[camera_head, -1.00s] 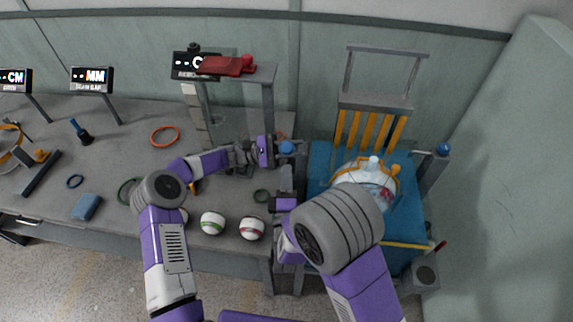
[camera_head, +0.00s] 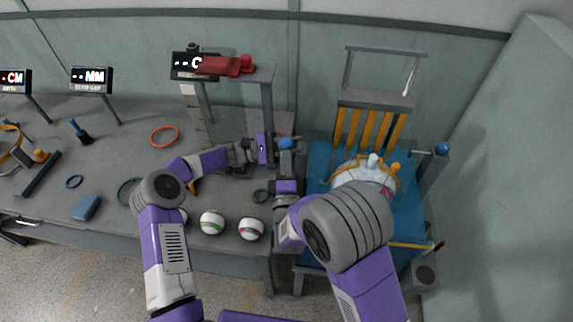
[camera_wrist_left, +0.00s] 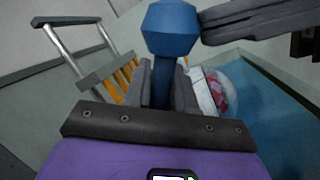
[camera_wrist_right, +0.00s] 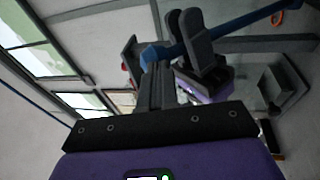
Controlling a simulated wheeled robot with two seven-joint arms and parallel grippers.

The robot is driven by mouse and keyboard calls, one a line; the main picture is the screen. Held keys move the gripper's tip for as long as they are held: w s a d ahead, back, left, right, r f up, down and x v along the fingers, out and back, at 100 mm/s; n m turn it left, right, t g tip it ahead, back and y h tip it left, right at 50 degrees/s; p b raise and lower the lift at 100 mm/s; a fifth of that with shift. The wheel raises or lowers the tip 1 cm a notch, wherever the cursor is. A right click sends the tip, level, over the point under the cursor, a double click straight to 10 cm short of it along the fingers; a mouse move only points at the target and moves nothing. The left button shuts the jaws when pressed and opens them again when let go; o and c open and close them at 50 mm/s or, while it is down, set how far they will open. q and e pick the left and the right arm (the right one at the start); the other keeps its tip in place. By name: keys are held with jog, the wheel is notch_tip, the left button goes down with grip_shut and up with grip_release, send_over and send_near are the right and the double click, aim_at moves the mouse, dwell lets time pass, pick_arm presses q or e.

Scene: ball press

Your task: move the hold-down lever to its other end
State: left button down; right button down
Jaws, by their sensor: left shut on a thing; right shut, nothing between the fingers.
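The lever's blue knob (camera_head: 286,143) stands at the left side of the blue press bed, in the middle of the head view. My left gripper (camera_head: 277,148) is shut on the blue lever shaft just below the knob. The left wrist view shows the blue knob (camera_wrist_left: 172,28) beyond the fingers. The right wrist view shows the left fingers across the blue shaft (camera_wrist_right: 220,36). My right gripper (camera_wrist_right: 158,70) is shut and empty, its tips close by the knob; I cannot tell whether they touch. In the left wrist view dark right fingers (camera_wrist_left: 255,20) point toward the knob.
A clear ball-like bundle (camera_head: 362,172) lies on the blue bed (camera_head: 322,160), before yellow slats (camera_head: 370,128). Another blue knob (camera_head: 442,149) is at the bed's right. White balls (camera_head: 212,222) lie near the bench front. A grey stand with a red part (camera_head: 222,66) rises behind my left gripper.

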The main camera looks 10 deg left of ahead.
pick_arm(q)
jog(key=c, duration=1.1)
grip_release()
jog(key=shift+s+f+g, duration=0.3)
jog(key=shift+s+f, duration=0.2)
jog(key=shift+s, duration=0.05)
jog(key=shift+o, duration=0.2)
pick_arm(e)
jog(key=shift+w+d+r, duration=0.15)
jog(key=shift+w+r, duration=0.15)
jog(key=shift+r, duration=0.15)
pick_arm(q)
jog(key=shift+a, duration=0.1)
